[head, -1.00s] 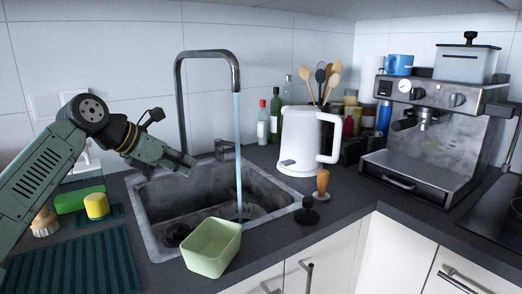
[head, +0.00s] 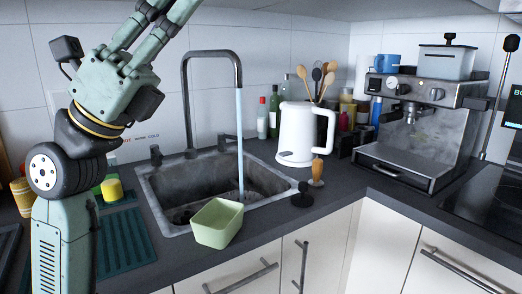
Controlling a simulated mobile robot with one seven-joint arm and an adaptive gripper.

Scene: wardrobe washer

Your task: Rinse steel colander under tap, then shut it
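The tap (head: 184,100) arches over the sink (head: 152,205), and a stream of water (head: 240,140) falls from its spout into the basin. One dark handle (head: 155,156) stands left of the tap's base and another (head: 224,142) right of it. I cannot clearly make out the steel colander; dark spots show low in the basin near the stream, but I cannot tell what they are. My gripper (head: 168,14) is raised at the upper left, away from the sink, fingers pointing up. Its fingertips are cut off by the top edge, and no held thing shows.
A pale green square bowl (head: 217,224) sits at the sink's front rim. A white kettle (head: 296,135) and a dark tamper (head: 304,195) stand right of the sink. A coffee machine (head: 440,135) is further right. A sponge (head: 112,190) and ridged mat (head: 125,242) lie at left.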

